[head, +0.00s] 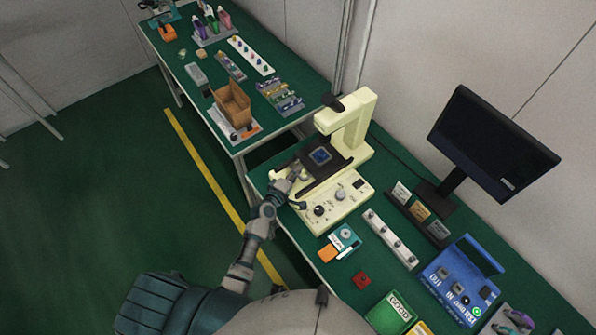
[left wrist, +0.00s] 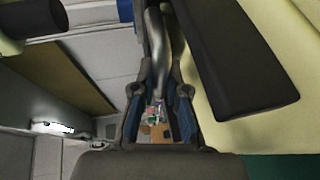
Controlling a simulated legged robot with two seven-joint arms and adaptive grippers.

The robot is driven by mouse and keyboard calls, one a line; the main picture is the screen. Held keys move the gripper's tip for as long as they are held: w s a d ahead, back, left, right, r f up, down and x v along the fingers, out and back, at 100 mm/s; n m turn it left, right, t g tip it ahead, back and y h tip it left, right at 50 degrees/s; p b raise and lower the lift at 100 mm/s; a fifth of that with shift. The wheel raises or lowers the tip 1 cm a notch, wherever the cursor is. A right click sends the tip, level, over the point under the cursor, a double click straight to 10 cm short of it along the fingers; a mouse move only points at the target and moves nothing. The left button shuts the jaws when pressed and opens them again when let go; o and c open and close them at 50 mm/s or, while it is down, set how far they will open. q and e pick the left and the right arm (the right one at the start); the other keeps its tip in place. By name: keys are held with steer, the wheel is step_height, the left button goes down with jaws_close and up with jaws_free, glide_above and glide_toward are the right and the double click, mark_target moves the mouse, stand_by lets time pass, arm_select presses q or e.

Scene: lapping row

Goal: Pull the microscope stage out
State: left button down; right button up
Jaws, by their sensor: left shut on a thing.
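The cream microscope (head: 352,130) stands on the green bench. Its black stage (head: 337,172) lies under the head and bears a blue square piece (head: 321,155). My left gripper (head: 294,176) is at the left front edge of the stage, beside the microscope base. In the left wrist view a curved grey metal handle (left wrist: 155,45) runs down between the fingers of my left gripper (left wrist: 160,105), which is shut on it. The join between handle and stage is hidden. My right gripper is not in view.
A black monitor (head: 493,145) stands to the right of the microscope. A blue case (head: 458,282), a white strip with knobs (head: 390,239) and a teal device (head: 345,238) lie nearer me. A cardboard box (head: 232,104) is on the far bench. The floor at left is clear.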

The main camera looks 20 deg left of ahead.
arm_select(q)
steer(key=s+a, duration=0.2)
steer(key=s, duration=0.1)
steer(key=s+a, duration=0.4)
steer(key=s, duration=0.1)
steer(key=shift+s+a+f, duration=0.2)
steer(key=shift+s+f, duration=0.1)
steer(key=shift+f, duration=0.1)
steer(key=shift+d, duration=0.1)
steer(key=c, duration=1.2)
jaws_free()
steer(key=shift+s+r, duration=0.1)
steer(key=shift+r, duration=0.1)
steer(key=shift+a, duration=0.2)
steer(key=v, duration=1.2)
steer(key=shift+a, duration=0.1)
steer(key=shift+f, duration=0.1)
